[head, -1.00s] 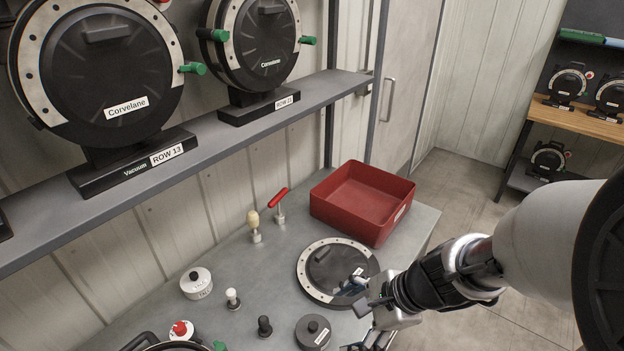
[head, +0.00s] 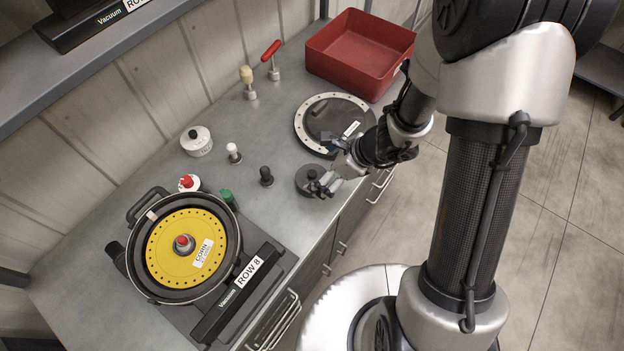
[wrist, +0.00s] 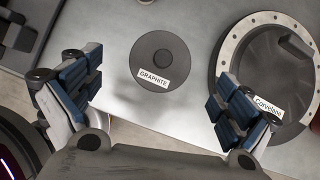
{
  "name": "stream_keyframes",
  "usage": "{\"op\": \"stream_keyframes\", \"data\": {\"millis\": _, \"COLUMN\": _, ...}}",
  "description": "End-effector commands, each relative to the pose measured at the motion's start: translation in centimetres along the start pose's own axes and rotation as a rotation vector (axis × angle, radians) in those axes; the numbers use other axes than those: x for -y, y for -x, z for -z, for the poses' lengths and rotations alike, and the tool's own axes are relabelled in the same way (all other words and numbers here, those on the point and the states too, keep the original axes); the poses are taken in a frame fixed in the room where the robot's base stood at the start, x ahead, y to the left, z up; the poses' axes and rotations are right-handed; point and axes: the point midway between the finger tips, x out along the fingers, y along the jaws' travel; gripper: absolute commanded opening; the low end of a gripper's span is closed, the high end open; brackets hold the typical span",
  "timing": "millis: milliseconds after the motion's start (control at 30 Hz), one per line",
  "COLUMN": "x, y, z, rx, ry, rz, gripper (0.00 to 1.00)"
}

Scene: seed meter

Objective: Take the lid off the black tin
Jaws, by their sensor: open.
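The black tin (head: 306,185) is a low, round, dark grey tin with a knobbed lid, standing on the metal bench near its front edge. In the wrist view the tin (wrist: 146,42) shows from above, with a white GRAPHITE label and the lid's round knob (wrist: 162,58) in the middle; the lid is on. My gripper (head: 329,168) is over the tin's right side in the head view and partly hides it. In the wrist view my gripper (wrist: 160,95) has its blue-padded fingers wide apart, with the tin between and beyond them, and nothing is held.
A black cover disc (head: 312,128) with a pale rim lies close behind the tin. A red bin (head: 345,75) stands farther back. A small black-knobbed item (head: 266,176), a white tin (head: 196,141) and a meter with a yellow disc (head: 168,255) are to the left.

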Motion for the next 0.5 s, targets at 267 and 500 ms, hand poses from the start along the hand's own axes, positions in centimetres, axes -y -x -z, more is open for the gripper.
{"op": "stream_keyframes", "data": {"millis": 267, "x": 0.1, "y": -2.5, "z": -0.2, "rx": 0.0, "ry": 0.002, "rz": -0.002, "gripper": 0.97}}
{"op": "stream_keyframes", "data": {"millis": 500, "x": 0.3, "y": -5.6, "z": -0.4, "rx": 0.0, "ry": 0.001, "rz": -0.001, "gripper": 0.97}}
